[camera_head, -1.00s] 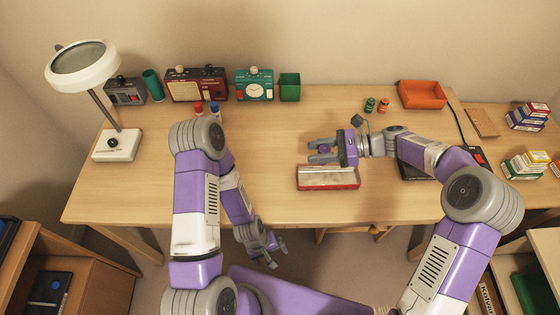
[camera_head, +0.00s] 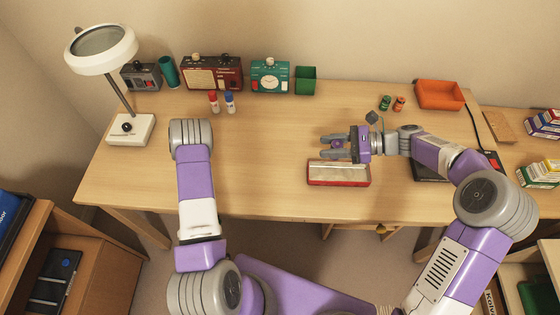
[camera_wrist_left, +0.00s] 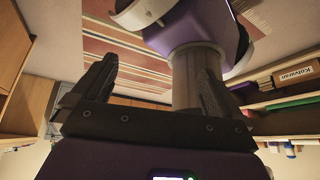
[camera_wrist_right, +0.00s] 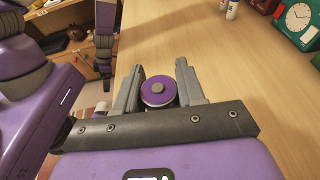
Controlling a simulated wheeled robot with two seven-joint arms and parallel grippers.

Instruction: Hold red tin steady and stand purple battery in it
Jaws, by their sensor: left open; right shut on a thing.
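The red tin (camera_head: 338,184) is a long, low, open box with a pale inside, lying near the front edge of the desk in the head view. My right gripper (camera_head: 333,146) is just behind the tin, above the desk, fingers pointing left. In the right wrist view it is shut on the purple battery (camera_wrist_right: 158,91), whose round purple end with a grey centre shows between the fingers. My left gripper (camera_wrist_left: 150,88) is open and empty in the left wrist view, away from the tin. It is out of sight in the head view.
A lamp (camera_head: 131,130), radio (camera_head: 212,74), clock (camera_head: 270,77) and green bin (camera_head: 305,80) stand at the back left. Red and blue markers stand in front. An orange tray (camera_head: 440,95) is at the back right. The desk left of the tin is clear.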

